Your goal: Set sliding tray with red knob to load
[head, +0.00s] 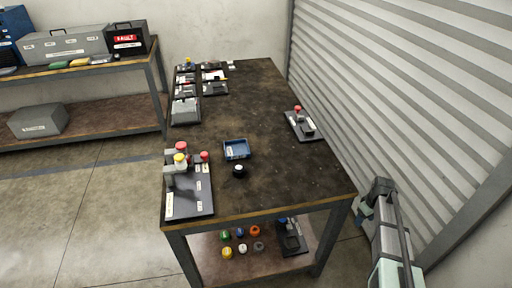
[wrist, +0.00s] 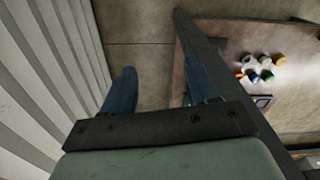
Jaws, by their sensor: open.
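Two devices with red knobs stand on the dark worktable (head: 262,185) in the head view. A black device (head: 190,194) with white labels sits at the front left corner, with red knobs (head: 181,147) and a yellow knob on posts. A smaller dark device (head: 305,127) with a red knob (head: 298,109) lies near the right edge. I cannot tell which is the sliding tray, and the labels are too small to read. My gripper (head: 364,208) is off the table's front right corner, away from both. In the wrist view its blue fingers (wrist: 160,88) are apart and empty.
A blue bin (head: 237,149) and a small black-and-white knob (head: 239,170) stand mid-table. Several small panels (head: 186,91) line the back left. Colored caps (head: 227,252) and another device (head: 291,238) lie on the lower shelf. A ribbed shutter (head: 380,90) borders the right side.

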